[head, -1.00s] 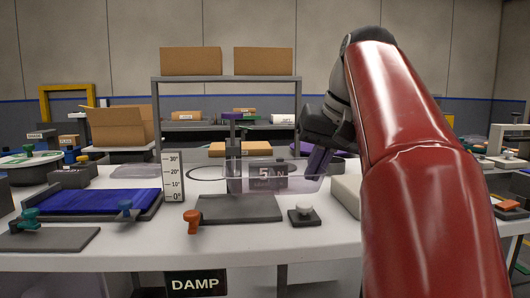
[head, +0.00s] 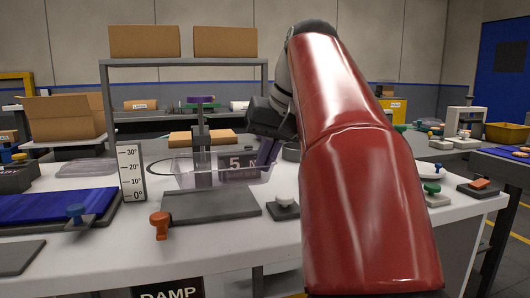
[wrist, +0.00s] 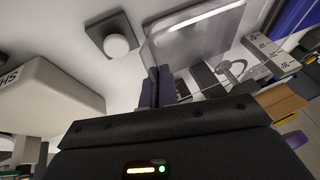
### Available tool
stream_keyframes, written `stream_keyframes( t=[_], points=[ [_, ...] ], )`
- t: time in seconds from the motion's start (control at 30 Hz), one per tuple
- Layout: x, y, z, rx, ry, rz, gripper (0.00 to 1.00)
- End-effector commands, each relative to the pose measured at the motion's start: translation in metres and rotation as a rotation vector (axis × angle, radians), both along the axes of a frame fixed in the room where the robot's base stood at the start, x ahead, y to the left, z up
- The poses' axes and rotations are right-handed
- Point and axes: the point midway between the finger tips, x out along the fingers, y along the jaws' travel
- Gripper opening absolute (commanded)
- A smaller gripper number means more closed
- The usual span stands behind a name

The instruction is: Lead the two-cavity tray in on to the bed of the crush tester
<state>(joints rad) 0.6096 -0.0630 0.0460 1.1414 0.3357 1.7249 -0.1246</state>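A clear, see-through tray (head: 190,180) hangs above the table in front of the crush tester; its separate cavities cannot be made out. The tester has a dark post with a purple top (head: 201,100) and a display reading 5 N (head: 240,164). A flat dark grey plate (head: 210,204) lies in front of it; I cannot tell whether this is the bed. My gripper (head: 268,152) has purple fingers closed at the tray's right end. In the wrist view the fingers (wrist: 158,86) pinch the clear tray wall (wrist: 195,45). The post shows through the tray.
An orange knob (head: 159,222) stands at the plate's front left, and a white knob on a dark base (head: 285,205) at its right. An angle scale (head: 131,172) stands upright to the left. A pale block (wrist: 45,95) is near my gripper in the wrist view.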

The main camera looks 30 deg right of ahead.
Motion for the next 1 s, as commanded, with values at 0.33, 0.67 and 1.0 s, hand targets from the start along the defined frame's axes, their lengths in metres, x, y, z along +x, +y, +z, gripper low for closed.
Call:
stream_keyframes(
  t=[0.33,0.67,1.0],
  points=[
    [0.000,0.000,-0.032,0.000,0.000,0.000,0.00],
    [0.016,-0.005,-0.037,0.000,0.001,0.000,0.00],
    [0.042,-0.012,-0.037,0.000,0.001,0.001,0.00]
  ],
)
